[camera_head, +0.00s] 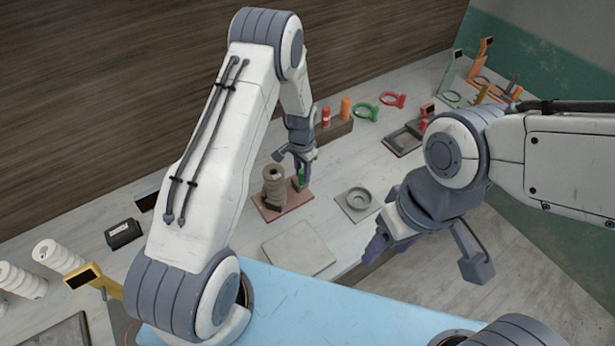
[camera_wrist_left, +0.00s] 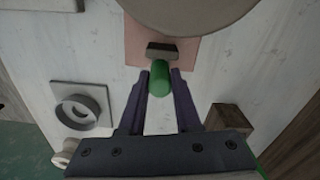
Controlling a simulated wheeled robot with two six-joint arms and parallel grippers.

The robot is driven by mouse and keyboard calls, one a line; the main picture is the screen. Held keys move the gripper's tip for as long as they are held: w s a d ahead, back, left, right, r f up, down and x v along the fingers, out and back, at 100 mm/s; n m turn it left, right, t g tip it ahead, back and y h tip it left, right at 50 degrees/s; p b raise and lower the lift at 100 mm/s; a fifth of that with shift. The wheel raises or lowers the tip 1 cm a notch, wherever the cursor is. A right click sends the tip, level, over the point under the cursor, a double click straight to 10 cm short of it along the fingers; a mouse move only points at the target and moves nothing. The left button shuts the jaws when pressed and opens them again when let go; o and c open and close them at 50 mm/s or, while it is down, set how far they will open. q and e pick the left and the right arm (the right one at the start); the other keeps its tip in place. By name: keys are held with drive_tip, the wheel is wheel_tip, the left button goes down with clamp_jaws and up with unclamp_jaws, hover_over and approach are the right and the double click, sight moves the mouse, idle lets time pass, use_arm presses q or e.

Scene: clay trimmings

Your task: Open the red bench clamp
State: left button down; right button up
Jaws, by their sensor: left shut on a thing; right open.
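A pinkish-red base plate (camera_head: 267,211) on the bench bears a stack of grey-brown discs (camera_head: 274,183) and a green grip (camera_head: 301,179). My left gripper (camera_head: 299,176) is at this grip, beside the stack. In the left wrist view, the green cylinder (camera_wrist_left: 159,78) lies between the fingertips of my left gripper (camera_wrist_left: 160,82), which is shut on it. A dark block (camera_wrist_left: 162,51) adjoins it on the pinkish plate (camera_wrist_left: 187,50). My right gripper (camera_head: 376,246) is open, in front of the bench, its fingers partly hidden. I cannot tell surely which part is the red bench clamp.
A grey plate with a round dish (camera_head: 358,200) stands right of the base plate. A bare square slab (camera_head: 298,249) lies in front. Green (camera_head: 365,112) and red rings (camera_head: 393,100) lie farther back, near a wooden block (camera_head: 336,129). A blue surface (camera_head: 335,308) is nearest.

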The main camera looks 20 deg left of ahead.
use_arm(q)
drive_tip(key=c, duration=1)
unclamp_jaws()
drive_tip(key=shift+w+d, duration=0.15)
drive_tip(key=o, duration=0.4)
drive_tip(key=shift+d, duration=0.15)
drive_tip(key=shift+a, duration=0.2)
wheel_tip(320, 180, up, 9)
drive_tip(key=b, duration=0.3)
drive_tip(key=shift+r, duration=0.75)
